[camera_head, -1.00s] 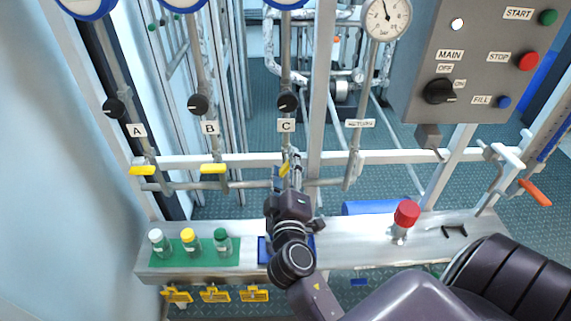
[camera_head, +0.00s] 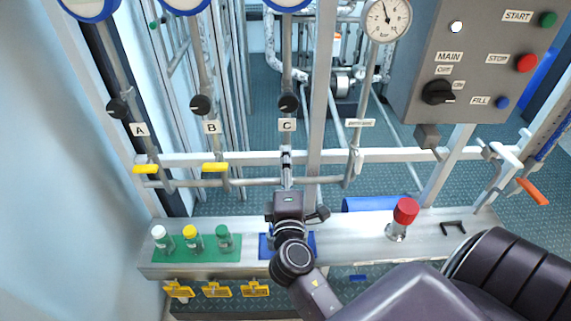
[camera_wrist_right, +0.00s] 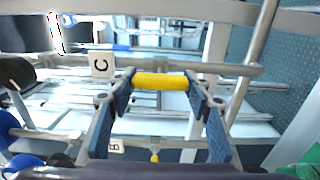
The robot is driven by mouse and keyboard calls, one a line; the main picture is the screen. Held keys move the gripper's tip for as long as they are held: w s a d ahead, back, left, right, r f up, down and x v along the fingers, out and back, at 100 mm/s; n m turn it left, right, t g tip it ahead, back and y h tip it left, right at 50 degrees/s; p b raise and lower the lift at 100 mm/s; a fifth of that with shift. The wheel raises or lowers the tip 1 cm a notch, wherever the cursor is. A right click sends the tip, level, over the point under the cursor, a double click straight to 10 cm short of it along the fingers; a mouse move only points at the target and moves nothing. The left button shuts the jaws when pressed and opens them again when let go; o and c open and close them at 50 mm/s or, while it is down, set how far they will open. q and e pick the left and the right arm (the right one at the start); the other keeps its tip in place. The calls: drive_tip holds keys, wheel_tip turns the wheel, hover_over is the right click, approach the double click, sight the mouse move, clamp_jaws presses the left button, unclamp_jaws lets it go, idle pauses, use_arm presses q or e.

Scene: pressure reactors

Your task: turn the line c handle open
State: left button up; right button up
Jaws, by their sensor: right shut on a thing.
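The line C handle is a yellow bar (camera_wrist_right: 160,81) lying level between the fingertips of my right gripper (camera_wrist_right: 160,84) in the right wrist view. The fingers grip it at its two ends. In the head view my right gripper (camera_head: 287,160) reaches up to the pipe below the C label (camera_head: 287,125) and hides this handle. The yellow handles of line A (camera_head: 146,169) and line B (camera_head: 215,167) lie roughly level on their pipes. My left gripper is not in view.
A bench (camera_head: 350,240) below carries a green mat (camera_head: 205,257) with several bottles and a red-capped part (camera_head: 405,211). A control panel (camera_head: 470,60) stands at the right. Black knobs sit above the labels, and a rail (camera_head: 245,158) crosses behind the handles.

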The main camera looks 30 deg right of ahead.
drive_tip(key=shift+d+r, duration=0.1)
drive_tip(key=o, duration=1.2)
drive_tip(key=v, duration=0.7)
drive_tip(key=shift+s, duration=0.2)
